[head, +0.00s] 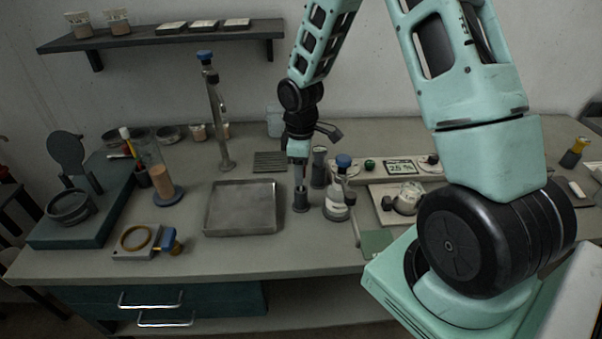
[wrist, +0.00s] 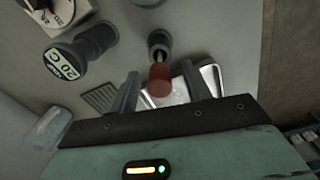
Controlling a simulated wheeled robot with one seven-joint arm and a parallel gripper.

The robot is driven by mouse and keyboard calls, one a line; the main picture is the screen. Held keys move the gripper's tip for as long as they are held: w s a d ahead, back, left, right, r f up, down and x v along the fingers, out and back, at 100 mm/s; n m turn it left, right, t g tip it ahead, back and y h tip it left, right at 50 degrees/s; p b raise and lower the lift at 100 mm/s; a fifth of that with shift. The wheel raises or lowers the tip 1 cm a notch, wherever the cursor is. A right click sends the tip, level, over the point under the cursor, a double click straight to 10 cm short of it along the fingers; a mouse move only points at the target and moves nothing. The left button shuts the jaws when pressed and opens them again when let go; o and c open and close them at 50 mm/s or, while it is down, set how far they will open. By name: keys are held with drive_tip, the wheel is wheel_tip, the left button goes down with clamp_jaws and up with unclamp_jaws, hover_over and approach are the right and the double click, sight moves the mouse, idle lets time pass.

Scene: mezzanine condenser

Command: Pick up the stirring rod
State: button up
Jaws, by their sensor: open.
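A rod with a red end (wrist: 159,82), which looks like the stirring rod, stands in a small dark holder (wrist: 158,41) in the wrist view. The holder also shows on the bench in the head view (head: 300,202), just right of the metal tray. My gripper (wrist: 160,90) is open, with one finger on each side of the red end. Whether either finger touches it I cannot tell. In the head view my gripper (head: 298,160) points down over the holder and hides most of the rod.
A blue-stoppered flask (head: 337,203) stands close right of the holder, and a dark cylinder (head: 319,168) stands close behind. The metal tray (head: 241,225) lies to the left. A control panel (head: 400,167) is at the right. The bench front below the holder is clear.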

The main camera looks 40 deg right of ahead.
drive_tip(key=shift+f+p, duration=0.65)
drive_tip(key=shift+f, duration=1.5)
clamp_jaws()
drive_tip(key=shift+r, duration=0.1)
